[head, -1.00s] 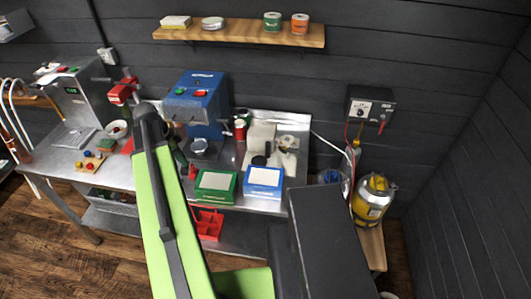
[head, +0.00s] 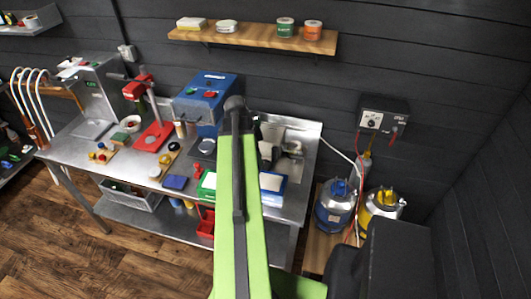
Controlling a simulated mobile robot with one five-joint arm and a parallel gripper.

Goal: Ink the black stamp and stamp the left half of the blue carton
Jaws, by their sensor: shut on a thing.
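The blue carton (head: 272,198), with a white panel on top, stands on the steel bench near its front edge. My arm covers its left part. My gripper is hidden behind my own green and black arm, so its fingers and anything in them do not show. I cannot make out the black stamp. A dark blue flat pad (head: 175,182) lies at the bench's front edge, left of the cartons; I cannot tell whether it is the ink pad.
A green carton (head: 207,186) is partly hidden left of my arm. A blue machine (head: 205,98) and a red press (head: 153,135) stand behind. Small things lie on the bench's left part. Blue (head: 335,207) and yellow (head: 380,212) tanks stand at right.

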